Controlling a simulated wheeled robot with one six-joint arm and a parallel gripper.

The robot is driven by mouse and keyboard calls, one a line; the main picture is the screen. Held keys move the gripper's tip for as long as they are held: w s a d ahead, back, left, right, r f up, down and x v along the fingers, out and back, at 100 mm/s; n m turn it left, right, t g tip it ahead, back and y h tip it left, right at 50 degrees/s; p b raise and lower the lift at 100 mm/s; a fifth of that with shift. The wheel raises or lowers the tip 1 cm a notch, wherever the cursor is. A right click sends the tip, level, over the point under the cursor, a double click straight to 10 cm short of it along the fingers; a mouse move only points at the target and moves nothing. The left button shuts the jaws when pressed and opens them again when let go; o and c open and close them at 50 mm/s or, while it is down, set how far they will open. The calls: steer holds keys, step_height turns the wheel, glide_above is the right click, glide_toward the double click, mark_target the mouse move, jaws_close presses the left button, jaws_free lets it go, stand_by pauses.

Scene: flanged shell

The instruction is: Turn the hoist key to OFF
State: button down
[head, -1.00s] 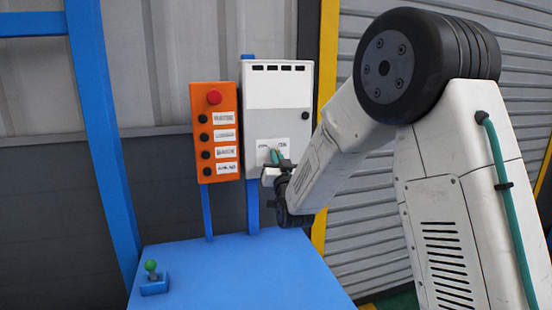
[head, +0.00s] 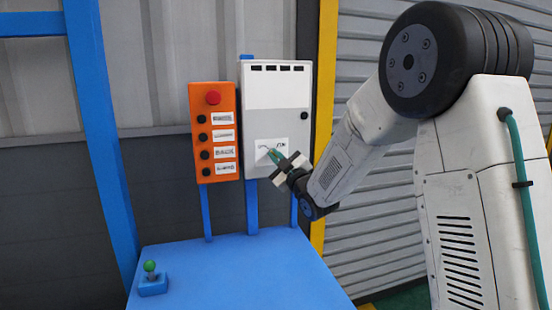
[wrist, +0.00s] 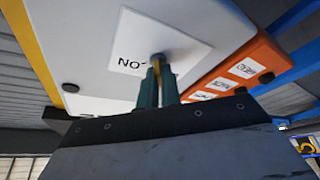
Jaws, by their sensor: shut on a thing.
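The hoist key (wrist: 157,66) stands out from a white label plate (head: 264,146) on the front of the grey-white control box (head: 277,97). My gripper (head: 273,155) is at this plate, its teal fingers tilted in the head view. In the wrist view my gripper (wrist: 158,85) is shut on the key, with a brassy strip of it showing between the fingers. The word ON on the plate appears upside down to the left of the key there. The OFF marking is not readable, and the fingers hide most of the key, so its exact angle is unclear.
An orange button box (head: 214,133) with a red button (head: 213,97) stands close to the left of the control box. A blue table (head: 235,270) lies below, with a green-knobbed lever (head: 151,275) at its left. A yellow post (head: 324,105) rises on the right.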

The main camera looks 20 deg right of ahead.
steer(key=shift+n, duration=0.7)
steer(key=c, duration=1.6)
jaws_free()
steer(key=v, duration=0.8)
steer(key=shift+w, duration=0.1)
